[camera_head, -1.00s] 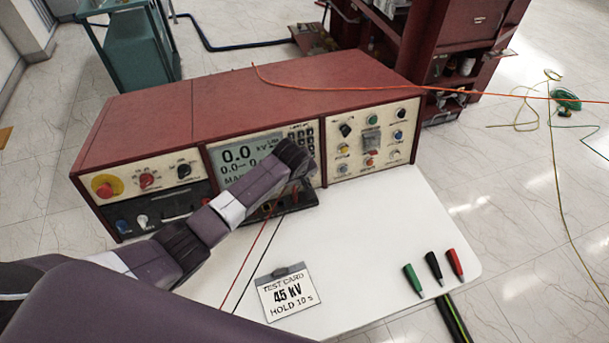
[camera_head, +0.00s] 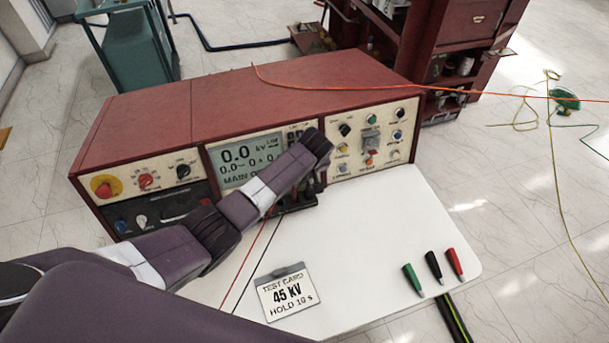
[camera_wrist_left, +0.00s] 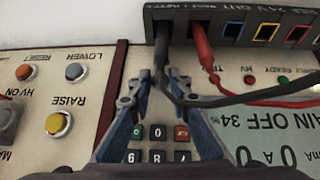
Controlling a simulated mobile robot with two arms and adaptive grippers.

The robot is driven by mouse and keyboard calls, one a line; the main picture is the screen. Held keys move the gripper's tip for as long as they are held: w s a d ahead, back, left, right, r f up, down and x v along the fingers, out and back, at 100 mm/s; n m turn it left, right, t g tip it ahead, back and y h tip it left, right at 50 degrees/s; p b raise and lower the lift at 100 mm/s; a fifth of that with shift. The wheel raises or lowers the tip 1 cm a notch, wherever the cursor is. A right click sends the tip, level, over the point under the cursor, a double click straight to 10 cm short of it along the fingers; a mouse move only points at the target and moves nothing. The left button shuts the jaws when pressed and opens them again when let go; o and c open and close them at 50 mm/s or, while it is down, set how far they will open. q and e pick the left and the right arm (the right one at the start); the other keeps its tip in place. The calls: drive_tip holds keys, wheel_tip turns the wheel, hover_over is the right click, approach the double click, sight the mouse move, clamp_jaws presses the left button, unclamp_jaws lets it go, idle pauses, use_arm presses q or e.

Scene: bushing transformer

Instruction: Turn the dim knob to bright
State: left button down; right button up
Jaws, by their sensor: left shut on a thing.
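The red test console (camera_head: 250,100) carries a cream front panel with a lit screen (camera_head: 250,160) and several knobs. I cannot read a dim label on any of them. A black knob (camera_head: 345,129) is on the right section; a red knob (camera_head: 146,181) and another black knob (camera_head: 183,171) are on the left. My left gripper (camera_wrist_left: 160,76) points at the panel over the keypad (camera_wrist_left: 157,133), its fingertips around the black lead (camera_wrist_left: 167,72) in the upside-down wrist view. My right gripper is not in view.
A black socket box (camera_wrist_left: 230,27) with red (camera_wrist_left: 203,45) and black leads is just beyond the fingers. A test card (camera_head: 286,293) and three probes, green (camera_head: 412,279), black (camera_head: 433,265) and red (camera_head: 455,263), lie on the white tabletop (camera_head: 370,235).

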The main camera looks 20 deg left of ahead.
use_arm(q)
drive_tip(key=shift+w+d+f+m+g+y+b, duration=0.2)
drive_tip(key=shift+m+g+y+b, duration=0.4)
drive_tip(key=shift+b, duration=0.5)
drive_tip(key=shift+d+r+m+g+y+b, duration=0.15)
drive_tip(key=shift+m+g+y+b, duration=0.2)
drive_tip(key=shift+y+b, duration=0.6)
drive_tip(key=shift+h, duration=0.25)
drive_tip(key=c, duration=2)
unclamp_jaws()
drive_tip(key=v, duration=1.2)
